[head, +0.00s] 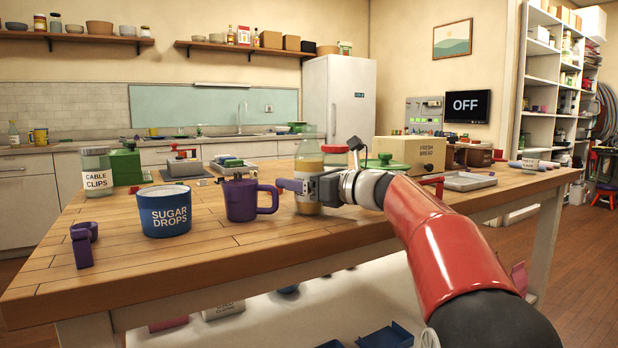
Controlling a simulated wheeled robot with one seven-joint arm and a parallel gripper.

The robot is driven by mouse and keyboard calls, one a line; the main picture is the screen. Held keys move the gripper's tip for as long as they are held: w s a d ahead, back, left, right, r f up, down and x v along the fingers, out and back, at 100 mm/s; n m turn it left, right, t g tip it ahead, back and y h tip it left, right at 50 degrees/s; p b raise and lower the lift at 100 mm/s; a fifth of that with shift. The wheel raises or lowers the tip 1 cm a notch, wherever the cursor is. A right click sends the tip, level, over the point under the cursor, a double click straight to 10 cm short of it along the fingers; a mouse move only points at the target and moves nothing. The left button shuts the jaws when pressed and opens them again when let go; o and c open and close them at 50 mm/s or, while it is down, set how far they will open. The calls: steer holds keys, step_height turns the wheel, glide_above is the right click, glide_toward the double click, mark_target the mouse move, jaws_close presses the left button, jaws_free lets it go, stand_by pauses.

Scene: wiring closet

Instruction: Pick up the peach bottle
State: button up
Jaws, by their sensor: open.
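A bottle with a clear upper part and peach-coloured contents (308,166) stands upright on the wooden table, just right of a purple mug (241,200). I take it to be the peach bottle. My gripper (288,186) is open at the bottle's mid-height, reaching in from the right, with its fingers pointing left. It covers the middle of the bottle; the peach band shows above it and the pale base below. I cannot tell from this view whether the bottle is between the fingers or behind them.
A blue sugar drops tub (165,212), a purple clamp-like object (83,245) and a cable clips jar (97,172) stand to the left. A bread box (410,152) and a grey tray (463,181) are to the right. The table's front left is mostly clear.

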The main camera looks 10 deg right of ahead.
steer(key=c, duration=1.4)
step_height(320, 180, up, 18)
steer(key=p, duration=0.6)
steer(key=shift+r, duration=1)
